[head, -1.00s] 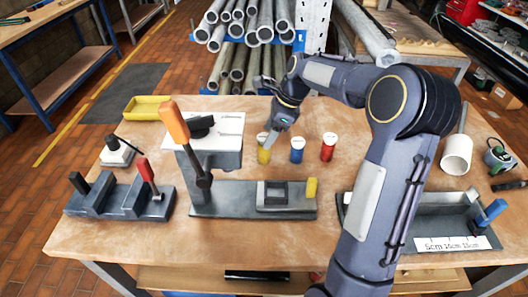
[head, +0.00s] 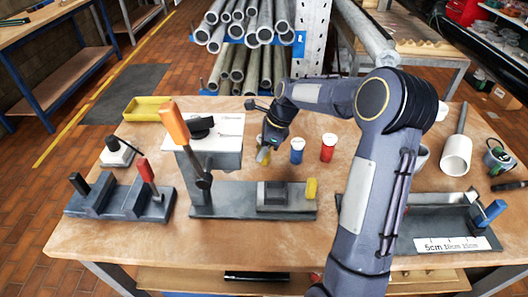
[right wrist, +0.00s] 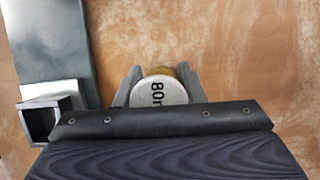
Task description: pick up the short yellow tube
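The short yellow tube (head: 262,159) stands upright on the bench, left of the blue one and largely hidden by my right gripper (head: 265,151) in the head view. In the right wrist view its pale round cap (right wrist: 158,93), with a partly hidden "80" mark, sits between the two fingers of my right gripper (right wrist: 160,80). One finger is on each side, very close to the tube. The fingers look open around it; contact is not clear. My left gripper is not in view.
A blue tube (head: 297,151) and a red tube (head: 328,148) stand to the right. A grey fixture (head: 235,199) with a yellow block (head: 311,188) is in front. A yellow tray (head: 147,108) lies back left.

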